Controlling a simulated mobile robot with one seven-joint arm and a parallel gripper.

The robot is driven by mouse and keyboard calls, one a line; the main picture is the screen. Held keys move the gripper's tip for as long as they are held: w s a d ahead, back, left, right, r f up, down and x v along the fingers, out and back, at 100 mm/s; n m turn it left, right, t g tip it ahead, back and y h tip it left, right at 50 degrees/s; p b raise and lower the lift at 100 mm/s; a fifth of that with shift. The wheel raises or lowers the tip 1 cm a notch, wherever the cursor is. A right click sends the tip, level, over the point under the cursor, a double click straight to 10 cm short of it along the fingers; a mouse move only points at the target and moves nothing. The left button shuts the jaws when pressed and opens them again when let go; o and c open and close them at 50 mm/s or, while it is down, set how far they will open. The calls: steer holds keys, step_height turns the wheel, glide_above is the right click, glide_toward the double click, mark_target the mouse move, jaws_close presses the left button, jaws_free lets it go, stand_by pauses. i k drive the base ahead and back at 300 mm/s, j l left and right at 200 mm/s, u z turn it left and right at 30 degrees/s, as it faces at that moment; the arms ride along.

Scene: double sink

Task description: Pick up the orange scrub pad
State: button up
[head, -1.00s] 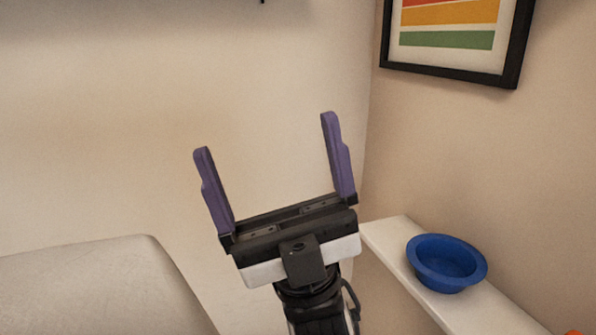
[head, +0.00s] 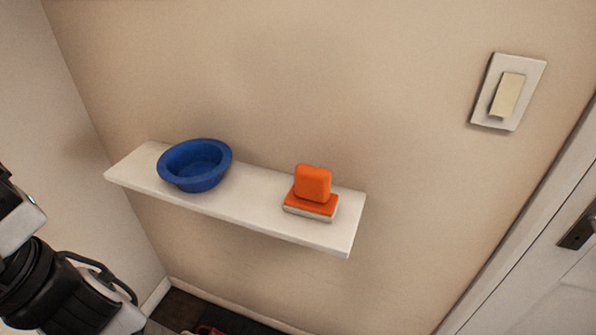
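Two orange things sit together on a white wall shelf (head: 260,217), right of its middle. One is a rounded orange block (head: 313,183) standing upright. The other is a flat orange pad (head: 311,206) with a pale underside, lying under or just in front of the block. I cannot tell for sure which of the two is the scrub pad. My gripper's fingers are outside the picture. Only part of my arm shows at the left edge, well apart from the orange things.
A blue bowl (head: 195,166) stands on the left part of the shelf, with bare shelf between it and the orange things. The wall rises close behind. A light switch (head: 508,93) and a door (head: 548,285) are at the right. The space in front of the shelf looks clear.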

mark_target(310, 196)
steer(key=l+u, duration=0.25)
steer(key=u, duration=0.2)
steer(key=l+u, duration=0.25)
steer(key=u, duration=0.15)
steer(key=k+l+u, duration=0.1)
steer(key=l, duration=0.25)
steer(key=k+l+u, duration=0.1)
steer(key=l, duration=0.2)
steer(key=k+l+u, duration=0.15)
steer(key=l, duration=0.2)
steer(key=k+l, duration=0.1)
steer(key=l, duration=0.5)
steer(key=i, duration=0.45)
